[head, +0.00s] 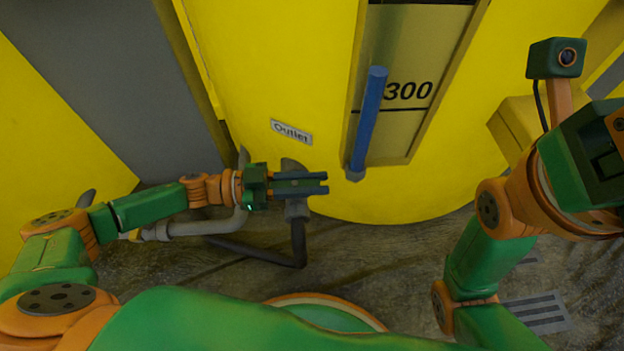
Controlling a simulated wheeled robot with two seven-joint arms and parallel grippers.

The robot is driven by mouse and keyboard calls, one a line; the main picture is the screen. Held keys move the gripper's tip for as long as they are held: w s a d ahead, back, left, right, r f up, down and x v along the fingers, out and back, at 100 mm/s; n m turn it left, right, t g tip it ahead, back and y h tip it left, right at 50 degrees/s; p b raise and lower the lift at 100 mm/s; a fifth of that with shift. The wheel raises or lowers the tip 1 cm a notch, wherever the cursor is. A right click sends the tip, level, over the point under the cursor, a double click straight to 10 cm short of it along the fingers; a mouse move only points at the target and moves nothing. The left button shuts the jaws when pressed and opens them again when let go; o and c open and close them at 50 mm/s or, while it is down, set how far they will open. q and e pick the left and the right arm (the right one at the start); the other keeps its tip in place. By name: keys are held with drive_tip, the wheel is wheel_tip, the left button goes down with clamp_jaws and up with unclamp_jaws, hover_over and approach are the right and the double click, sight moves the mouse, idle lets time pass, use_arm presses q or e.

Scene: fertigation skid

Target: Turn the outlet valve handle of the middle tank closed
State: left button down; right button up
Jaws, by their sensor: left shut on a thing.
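The middle tank (270,70) is the large yellow one in the head view, with an "Outlet" label (291,132) low on its front. Below the label is the outlet valve (297,210), grey, with a pipe leading down from it. My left gripper (324,183) reaches in from the left, level, in front of the valve. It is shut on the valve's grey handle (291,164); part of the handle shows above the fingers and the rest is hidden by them. My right gripper (598,150) is at the right edge, away from the valve; its fingers cannot be made out.
A blue tube (368,120) stands out in front of the tank's level scale, right of the valve. Grey pipes (190,228) run low at the left under my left arm. A floor grate (540,312) lies at the lower right. Open floor shows right of the valve.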

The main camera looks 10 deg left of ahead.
sight(272, 185)
use_arm(q)
drive_tip(key=c, duration=0.8)
unclamp_jaws()
drive_tip(key=shift+o, duration=0.2)
drive_tip(key=shift+s+a, duration=0.1)
drive_tip(key=shift+a, duration=0.25)
drive_tip(key=p+v, duration=0.2)
drive_tip(key=v, duration=0.4)
drive_tip(key=shift+s+a, duration=0.1)
drive_tip(key=shift+a, duration=0.1)
